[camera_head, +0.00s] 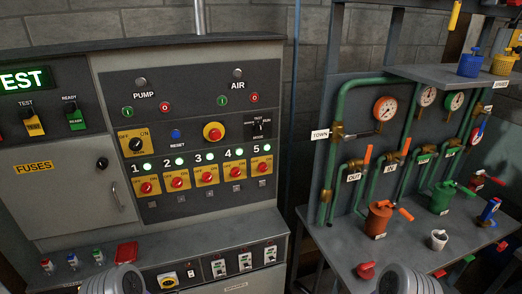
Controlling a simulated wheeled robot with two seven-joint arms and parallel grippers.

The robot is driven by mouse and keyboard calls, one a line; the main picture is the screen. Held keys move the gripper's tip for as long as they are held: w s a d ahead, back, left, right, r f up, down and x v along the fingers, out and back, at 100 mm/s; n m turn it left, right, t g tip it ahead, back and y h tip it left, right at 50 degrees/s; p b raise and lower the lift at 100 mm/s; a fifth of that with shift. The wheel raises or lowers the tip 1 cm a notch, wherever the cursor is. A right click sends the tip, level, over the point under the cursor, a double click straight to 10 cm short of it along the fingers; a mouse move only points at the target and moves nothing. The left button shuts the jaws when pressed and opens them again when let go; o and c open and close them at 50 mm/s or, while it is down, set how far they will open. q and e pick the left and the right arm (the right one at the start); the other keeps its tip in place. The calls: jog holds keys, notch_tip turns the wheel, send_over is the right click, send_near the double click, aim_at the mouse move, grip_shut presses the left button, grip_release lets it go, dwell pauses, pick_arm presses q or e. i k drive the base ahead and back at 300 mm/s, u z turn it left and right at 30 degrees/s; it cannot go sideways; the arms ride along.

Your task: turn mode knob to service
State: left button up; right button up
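The mode knob (260,128) is a small dark knob at the upper right of the grey control cabinet, right of the yellow-and-red emergency button (213,132). Tiny lettering surrounds it, with "MODE" below and what looks like "TEST" above and "RUN" to its right. Its exact pointing direction is too small to tell. The green display (24,79) at the left edge reads "TEST". Neither gripper is in view; only grey rounded parts of my arms show at the bottom edge, well below the knob.
The cabinet has a fuses door (66,177), a row of yellow switches with red knobs (207,175), and a lower ledge holding a red object (126,252). At right, a workbench (335,245) carries green pipes, gauges and valves. Space before the cabinet's upper panel is clear.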

aim_at(259, 129)
jog(key=u, duration=1.25)
jog(key=i, duration=0.8)
jog(key=z, duration=0.05)
